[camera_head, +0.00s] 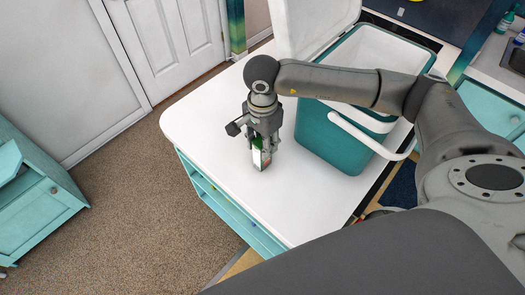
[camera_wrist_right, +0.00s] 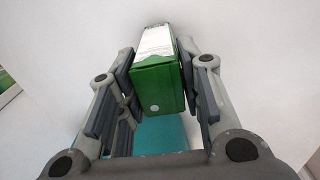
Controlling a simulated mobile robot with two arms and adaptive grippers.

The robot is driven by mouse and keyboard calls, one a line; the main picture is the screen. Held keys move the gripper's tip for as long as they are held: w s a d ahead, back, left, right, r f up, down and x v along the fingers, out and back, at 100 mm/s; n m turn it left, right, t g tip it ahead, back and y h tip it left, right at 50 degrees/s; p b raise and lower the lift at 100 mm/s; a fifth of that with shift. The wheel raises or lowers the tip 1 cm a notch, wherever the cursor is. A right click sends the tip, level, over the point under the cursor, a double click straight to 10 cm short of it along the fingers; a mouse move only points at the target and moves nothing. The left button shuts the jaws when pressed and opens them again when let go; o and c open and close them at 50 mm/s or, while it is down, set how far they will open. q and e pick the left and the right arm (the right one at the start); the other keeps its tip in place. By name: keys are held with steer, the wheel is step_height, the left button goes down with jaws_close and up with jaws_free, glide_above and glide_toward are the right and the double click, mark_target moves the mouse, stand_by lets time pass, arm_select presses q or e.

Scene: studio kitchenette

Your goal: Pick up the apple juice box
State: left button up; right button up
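The apple juice box (camera_head: 261,158) is a small green and white carton on the white counter, near its middle, with its upper part hidden by my right gripper (camera_head: 262,140). The gripper points down over it. In the right wrist view, the juice box (camera_wrist_right: 158,75) sits between the two finger pads of my right gripper (camera_wrist_right: 157,80), which appear to touch it on both sides. Its green end faces the camera. I cannot tell whether its base touches the counter. My left gripper is not in view.
A teal and white cooler (camera_head: 325,138) with its lid raised and a white handle stands just right of the juice box. The white counter (camera_head: 205,122) is clear to the left and front. A teal cabinet (camera_head: 38,205) stands at the far left.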

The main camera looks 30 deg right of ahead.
steer(key=c, duration=0.5)
steer(key=shift+o, duration=0.2)
steer(key=shift+r, duration=0.15)
